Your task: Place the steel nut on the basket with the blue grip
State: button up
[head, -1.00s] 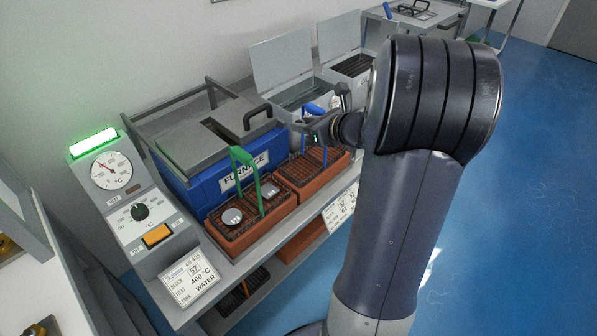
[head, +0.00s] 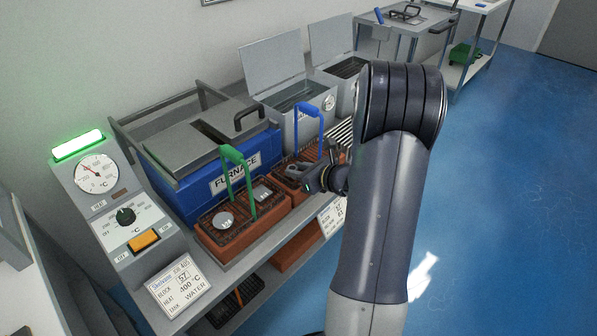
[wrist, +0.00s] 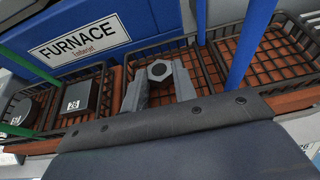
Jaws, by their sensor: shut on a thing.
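The steel nut (wrist: 159,71) is a grey hexagon with a dark round hole. My gripper (wrist: 160,84) is shut on it, one finger on each side. The basket with the blue grip (head: 284,160) is a dark wire basket on a reddish-brown block. Its blue grip (head: 309,110) stands upright; two blue posts (wrist: 246,45) show in the wrist view. The nut is over the left part of this basket, left of the posts. I cannot tell whether it touches the basket floor. In the head view my gripper (head: 300,172) is low at the basket and the nut is hard to make out.
Left of it stands a basket with a green grip (head: 229,153), holding a round disc (head: 224,220) and a square block (wrist: 75,97). The blue furnace (head: 215,180) is behind. Open grey tanks (head: 300,98) stand farther along. The control panel (head: 125,215) is at left.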

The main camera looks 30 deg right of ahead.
jog(key=shift+f, duration=0.15)
jog(key=o, duration=0.7)
jog(key=shift+r, duration=0.25)
jog(key=p+v, duration=0.1)
jog(key=v, duration=1.1)
jog(key=shift+p, duration=0.4)
jog(key=shift+f, duration=0.1)
